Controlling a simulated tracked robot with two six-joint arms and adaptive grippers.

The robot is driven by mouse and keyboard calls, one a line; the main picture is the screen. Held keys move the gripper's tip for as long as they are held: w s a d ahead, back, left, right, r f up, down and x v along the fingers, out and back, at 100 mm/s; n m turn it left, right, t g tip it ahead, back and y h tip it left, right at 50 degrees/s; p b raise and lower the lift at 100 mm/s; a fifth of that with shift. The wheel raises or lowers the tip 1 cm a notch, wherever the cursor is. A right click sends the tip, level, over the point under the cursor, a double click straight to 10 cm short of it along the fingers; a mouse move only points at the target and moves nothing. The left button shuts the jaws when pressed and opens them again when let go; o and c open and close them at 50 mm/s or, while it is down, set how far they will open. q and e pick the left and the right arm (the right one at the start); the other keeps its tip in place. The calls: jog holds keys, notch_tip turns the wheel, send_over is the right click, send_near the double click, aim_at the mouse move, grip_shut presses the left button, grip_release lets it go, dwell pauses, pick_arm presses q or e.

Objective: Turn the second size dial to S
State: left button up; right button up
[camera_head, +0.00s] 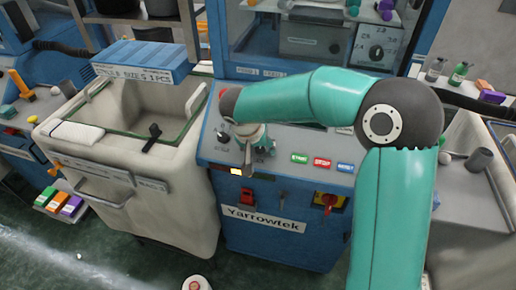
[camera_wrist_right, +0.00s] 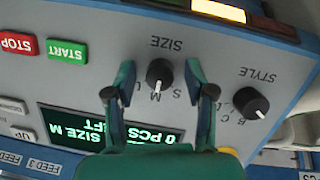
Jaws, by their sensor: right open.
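The size dial (camera_wrist_right: 160,72) is a black round knob with a white mark, under the upside-down word SIZE in the right wrist view. Its mark points toward the M, and the small screen (camera_wrist_right: 110,128) below reads SIZE M. My right gripper (camera_wrist_right: 159,78) is open, with one finger on each side of this dial; I cannot tell whether either finger touches it. In the head view my right gripper (camera_head: 257,147) is over the blue Yarrowtek machine's panel (camera_head: 285,143) and hides the dial there. My left gripper is not in view.
A style dial (camera_wrist_right: 250,102) sits close beside the right-hand finger. Green START (camera_wrist_right: 67,51) and red STOP (camera_wrist_right: 18,43) buttons lie on the other side. A cream bin (camera_head: 110,200) stands left of the machine.

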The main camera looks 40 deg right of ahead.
jog(key=shift+c, duration=0.4)
grip_shut()
jog(key=shift+a, duration=0.1)
jog(key=shift+n, duration=0.4)
jog(key=n+h+b, duration=0.1)
jog(key=n, duration=0.2)
jog(key=shift+f+b, duration=0.1)
jog(key=shift+b, duration=0.3)
jog(key=shift+n+h+b, duration=0.55)
jog(key=shift+n+h, duration=0.15)
jog(key=shift+n, duration=1.6)
